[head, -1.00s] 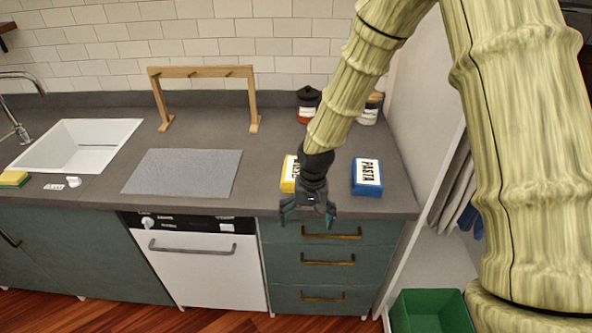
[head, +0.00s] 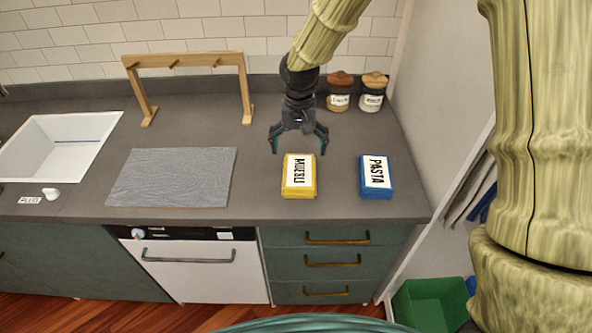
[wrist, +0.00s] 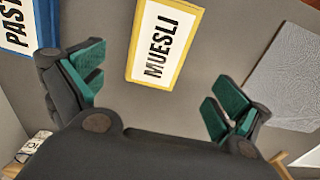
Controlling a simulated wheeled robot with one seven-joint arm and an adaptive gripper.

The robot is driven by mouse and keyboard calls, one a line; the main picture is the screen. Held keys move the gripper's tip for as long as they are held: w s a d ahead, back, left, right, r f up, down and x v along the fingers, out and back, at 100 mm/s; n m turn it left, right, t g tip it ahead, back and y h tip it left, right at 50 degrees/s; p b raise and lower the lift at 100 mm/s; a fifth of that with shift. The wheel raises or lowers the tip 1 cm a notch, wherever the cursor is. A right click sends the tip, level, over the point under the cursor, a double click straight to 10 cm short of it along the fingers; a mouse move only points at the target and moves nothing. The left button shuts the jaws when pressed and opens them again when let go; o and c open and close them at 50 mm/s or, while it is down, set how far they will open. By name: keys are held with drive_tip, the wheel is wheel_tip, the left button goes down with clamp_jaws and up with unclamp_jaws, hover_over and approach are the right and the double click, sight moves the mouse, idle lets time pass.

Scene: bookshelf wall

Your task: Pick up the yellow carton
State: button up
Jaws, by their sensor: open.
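The yellow carton (head: 299,176) has a white label reading MUESLI and lies flat on the grey counter. In the wrist view the carton (wrist: 163,42) is beyond the fingertips, between them from left to right. My gripper (head: 299,150) is open and empty, with its fingers spread above the counter just behind the carton in the head view. In the wrist view my gripper (wrist: 158,95) shows green finger pads wide apart. The carton is apart from the fingers in the wrist view.
A blue PASTA carton (head: 376,177) lies to the right of the yellow one. A grey mat (head: 172,177) lies to the left. Two jars (head: 340,92) (head: 372,93) stand at the back, near the wall. A wooden rack (head: 190,60) stands behind the mat.

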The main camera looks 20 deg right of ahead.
sight(300, 170)
drive_tip(key=f, duration=0.3)
drive_tip(key=f+p, duration=0.1)
drive_tip(key=shift+a+f, duration=0.15)
drive_tip(key=shift+a, duration=0.2)
drive_tip(key=shift+s+d+f+p, duration=0.15)
drive_tip(key=shift+s+f+p, duration=0.1)
drive_tip(key=shift+f+p, duration=0.05)
drive_tip(key=shift+s+f+p, duration=0.1)
drive_tip(key=shift+f+p, duration=0.2)
drive_tip(key=shift+f, duration=0.05)
drive_tip(key=f, duration=0.1)
drive_tip(key=f+p, duration=0.1)
drive_tip(key=shift+d+f, duration=0.3)
drive_tip(key=shift+f, duration=0.05)
drive_tip(key=shift+f+p, duration=0.35)
drive_tip(key=shift+f, duration=0.45)
drive_tip(key=c, duration=1.1)
